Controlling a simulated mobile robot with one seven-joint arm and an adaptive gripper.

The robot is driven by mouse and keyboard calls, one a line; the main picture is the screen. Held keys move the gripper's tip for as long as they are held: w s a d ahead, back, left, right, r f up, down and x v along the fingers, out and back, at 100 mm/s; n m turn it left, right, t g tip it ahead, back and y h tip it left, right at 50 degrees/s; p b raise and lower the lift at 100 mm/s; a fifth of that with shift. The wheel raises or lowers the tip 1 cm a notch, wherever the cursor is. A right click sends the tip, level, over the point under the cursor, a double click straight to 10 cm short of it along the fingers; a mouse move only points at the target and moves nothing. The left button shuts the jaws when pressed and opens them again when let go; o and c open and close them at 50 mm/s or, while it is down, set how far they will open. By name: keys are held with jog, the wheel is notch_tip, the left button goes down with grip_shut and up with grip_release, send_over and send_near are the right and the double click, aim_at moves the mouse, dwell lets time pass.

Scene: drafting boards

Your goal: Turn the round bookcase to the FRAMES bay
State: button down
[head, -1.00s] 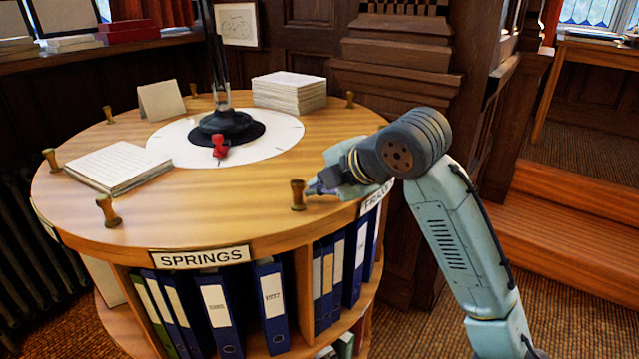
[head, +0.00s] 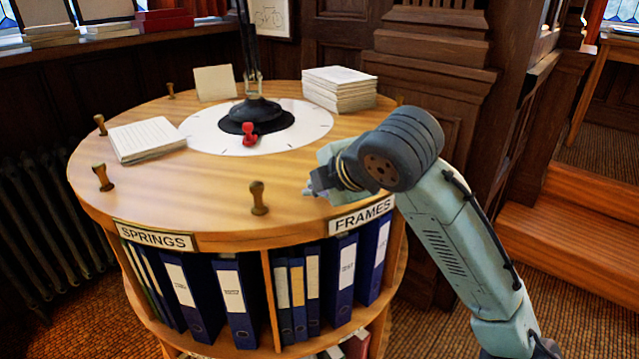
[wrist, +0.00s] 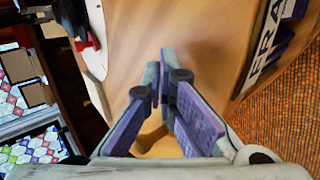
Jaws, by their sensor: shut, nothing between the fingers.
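The round bookcase (head: 215,215) stands in front of me, with wooden pegs around its top. The SPRINGS label (head: 153,236) is at its front left. The FRAMES label (head: 362,215) is at its front right, below my gripper. My gripper (head: 310,190) is shut and empty over the right front of the top, to the right of the nearest peg (head: 259,198) and apart from it. In the wrist view the closed fingertips (wrist: 168,75) are over the wood, and the FRAMES label (wrist: 265,40) is partly cut off. A red pointer (head: 249,134) sits at the central black base.
The top carries a paper stack (head: 340,88), a flat pad (head: 147,140) and a blank card (head: 215,83). Binders (head: 235,300) fill the bays below. A carved wooden post (head: 430,110) stands close behind at right, with steps (head: 570,230) beyond.

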jog(key=shift+m+h, duration=0.3)
jog(key=shift+m, duration=0.1)
jog(key=shift+s+a, duration=0.4)
jog(key=shift+a, duration=0.45)
jog(key=shift+s+a, duration=0.4)
jog(key=shift+a, duration=0.45)
jog(key=shift+s+a, duration=0.4)
jog(key=shift+a, duration=0.55)
jog(key=shift+m+t+h, duration=0.3)
jog(key=shift+m, duration=0.1)
jog(key=shift+s+a+p, duration=0.2)
jog(key=shift+s+a, duration=0.1)
jog(key=shift+a, duration=0.6)
jog(key=shift+s+a+p, duration=0.25)
jog(key=shift+s+a, duration=0.05)
jog(key=shift+a, duration=0.6)
jog(key=shift+s+a+p, duration=0.2)
jog(key=shift+s+a, duration=0.1)
jog(key=shift+a, duration=0.6)
